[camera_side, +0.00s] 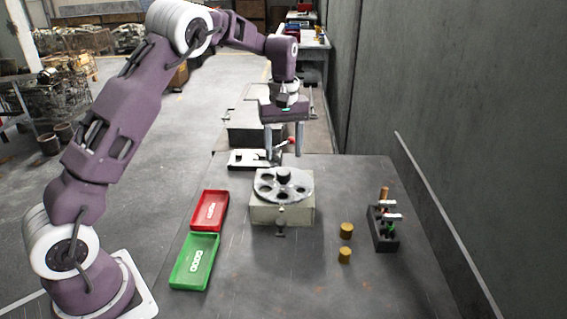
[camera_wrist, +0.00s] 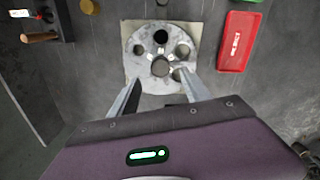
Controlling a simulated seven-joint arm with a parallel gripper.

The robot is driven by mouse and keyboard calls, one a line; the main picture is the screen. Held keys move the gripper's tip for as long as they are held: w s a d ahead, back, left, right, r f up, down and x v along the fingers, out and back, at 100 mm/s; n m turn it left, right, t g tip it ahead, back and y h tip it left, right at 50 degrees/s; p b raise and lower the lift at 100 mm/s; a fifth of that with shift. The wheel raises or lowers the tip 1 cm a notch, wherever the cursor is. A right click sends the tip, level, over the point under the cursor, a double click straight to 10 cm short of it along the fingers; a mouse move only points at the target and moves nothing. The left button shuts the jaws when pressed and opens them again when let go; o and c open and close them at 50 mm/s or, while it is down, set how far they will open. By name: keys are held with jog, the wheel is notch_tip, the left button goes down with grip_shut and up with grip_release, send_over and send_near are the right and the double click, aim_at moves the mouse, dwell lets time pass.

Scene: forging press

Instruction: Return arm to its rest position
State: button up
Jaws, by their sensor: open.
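My gripper (camera_side: 284,146) hangs from my purple arm above the far side of the work table. Its two fingers are apart with nothing between them. In the side view it is above and behind a round grey disc with several holes (camera_side: 268,187), which sits on a pale block (camera_side: 298,215). The wrist view shows my open fingers (camera_wrist: 161,98) pointing toward the disc (camera_wrist: 140,72), apart from it as far as I can tell. A dark knob stands at the disc's centre.
A red tray (camera_side: 222,212) and a green tray (camera_side: 181,283) lie left of the block. Two brass cylinders (camera_side: 346,230) (camera_side: 344,255) stand to its right. A dark tool rack (camera_side: 385,240) stands further right, near the wall. A red-knobbed lever (camera_side: 291,141) is close behind my fingers.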

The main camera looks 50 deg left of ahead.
jog(key=shift+r, duration=0.5)
jog(key=s+d+r+m+t, duration=0.2)
jog(key=s+d+r+m, duration=0.3)
jog(key=s+r, duration=0.7)
jog(key=s+d+f+m+t, duration=0.1)
jog(key=s+d+m, duration=0.2)
jog(key=s, duration=0.7)
jog(key=s+d+f+m+t, duration=0.1)
jog(key=s+d+m+t, duration=0.1)
jog(key=s, duration=0.9)
jog(key=shift+d+m+t, duration=0.3)
jog(key=shift+d+m, duration=0.45)
jog(key=shift+m, duration=0.25)
